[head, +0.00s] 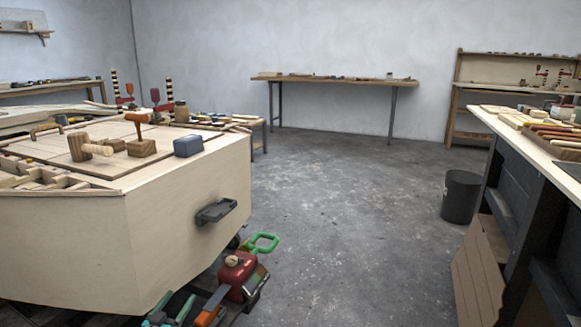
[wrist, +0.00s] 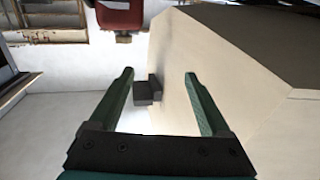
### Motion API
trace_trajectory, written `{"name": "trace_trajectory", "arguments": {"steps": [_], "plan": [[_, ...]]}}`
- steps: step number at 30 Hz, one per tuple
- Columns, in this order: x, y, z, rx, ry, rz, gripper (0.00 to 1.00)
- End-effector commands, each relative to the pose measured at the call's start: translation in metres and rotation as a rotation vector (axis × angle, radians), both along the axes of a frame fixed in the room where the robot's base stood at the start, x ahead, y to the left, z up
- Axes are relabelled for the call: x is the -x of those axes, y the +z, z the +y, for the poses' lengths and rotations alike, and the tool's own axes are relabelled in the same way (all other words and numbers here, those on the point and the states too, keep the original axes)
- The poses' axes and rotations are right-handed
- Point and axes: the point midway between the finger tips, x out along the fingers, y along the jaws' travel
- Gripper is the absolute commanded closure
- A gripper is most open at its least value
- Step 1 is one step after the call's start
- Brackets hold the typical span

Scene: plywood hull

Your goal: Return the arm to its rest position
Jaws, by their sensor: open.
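My gripper (wrist: 160,73) shows in the wrist view with its two green fingers spread wide apart and nothing held between them. The pale plywood hull (wrist: 225,65) fills the right of that view. A dark block (wrist: 148,91) on the hull's side shows in the gap between the fingers; how far off it is I cannot tell. In the head view the hull (head: 190,240) stands at the left, with a black bracket (head: 215,211) on its side, probably the same part. I cannot make out my gripper for certain in the head view.
Wooden blocks, a mallet (head: 92,149) and a blue-grey box (head: 188,146) lie on the hull. A red tool (head: 236,276) and others crowd the floor area below it. A workbench (head: 530,140) and black bin (head: 461,196) stand right. The middle floor is clear.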

Motion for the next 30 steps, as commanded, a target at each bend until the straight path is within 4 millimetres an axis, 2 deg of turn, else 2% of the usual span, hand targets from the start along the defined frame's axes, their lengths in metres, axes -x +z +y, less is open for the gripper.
{"name": "trace_trajectory", "arguments": {"steps": [17,24,30], "plan": [[-0.04,0.043,-0.003,-0.089,0.133,0.114,0.19],[-0.059,0.079,-0.014,-0.145,0.237,0.208,0.19],[-0.063,0.111,-0.035,-0.185,0.333,0.313,0.19]]}}
